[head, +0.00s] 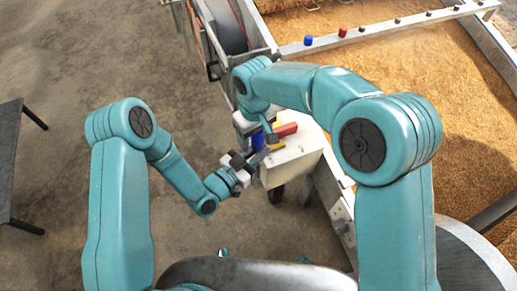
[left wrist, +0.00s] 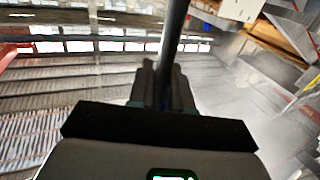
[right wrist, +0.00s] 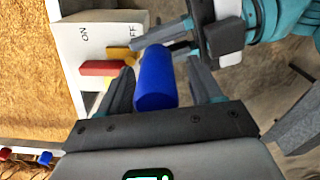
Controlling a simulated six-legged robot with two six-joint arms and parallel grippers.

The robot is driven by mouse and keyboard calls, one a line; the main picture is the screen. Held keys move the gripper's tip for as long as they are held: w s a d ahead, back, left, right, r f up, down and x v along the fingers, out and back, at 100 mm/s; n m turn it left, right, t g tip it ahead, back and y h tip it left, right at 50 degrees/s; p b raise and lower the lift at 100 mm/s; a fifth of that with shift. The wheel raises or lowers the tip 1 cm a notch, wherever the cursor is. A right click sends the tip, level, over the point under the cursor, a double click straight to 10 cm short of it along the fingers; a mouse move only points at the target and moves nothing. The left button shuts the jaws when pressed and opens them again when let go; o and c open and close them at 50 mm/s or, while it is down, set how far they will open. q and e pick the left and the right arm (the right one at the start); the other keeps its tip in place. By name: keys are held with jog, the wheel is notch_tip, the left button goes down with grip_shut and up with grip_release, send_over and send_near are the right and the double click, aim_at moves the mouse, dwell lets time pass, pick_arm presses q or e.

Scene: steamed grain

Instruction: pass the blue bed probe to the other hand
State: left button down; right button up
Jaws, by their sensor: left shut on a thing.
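The blue bed probe has a blue cylindrical handle (right wrist: 155,78) and a dark thin shaft (left wrist: 173,35). My left gripper (left wrist: 164,88) is shut on the probe; it also shows in the head view (head: 243,163), just below the blue handle (head: 258,139). In the right wrist view the handle sits between the two fingers of my right gripper (right wrist: 163,88), with gaps beside it. My right gripper (head: 256,132) is open around the handle. The grip point on the probe is partly hidden by the left fingers.
A white switch box (head: 296,163) marked ON and OFF, with red (right wrist: 103,68) and yellow (right wrist: 120,54) levers, stands close beside the grippers. A grain bed (head: 400,85) lies right, its beam carrying blue (head: 308,40) and red (head: 342,32) knobs. Open floor (head: 90,60) lies left.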

notch_tip(320, 180, up, 12)
jog(key=shift+d+f, duration=0.1)
jog(key=shift+f, duration=0.05)
jog(key=d+f+m+y, duration=0.1)
jog(key=d+f, duration=0.4)
jog(key=f, duration=0.4)
jog(key=d+f+m+y, duration=0.1)
jog(key=d+f+m, duration=0.1)
jog(key=d+f, duration=0.5)
jog(key=s+d+f+m+y, duration=0.1)
jog(key=s+d+f+m, duration=0.1)
jog(key=s+f, duration=0.6)
jog(key=s+d+f+m+y, duration=0.1)
jog(key=s+d+f+m, duration=0.1)
jog(key=s+f+m, duration=0.3)
jog(key=s+f, duration=0.3)
jog(key=s, duration=0.4)
jog(key=shift+f, duration=0.35)
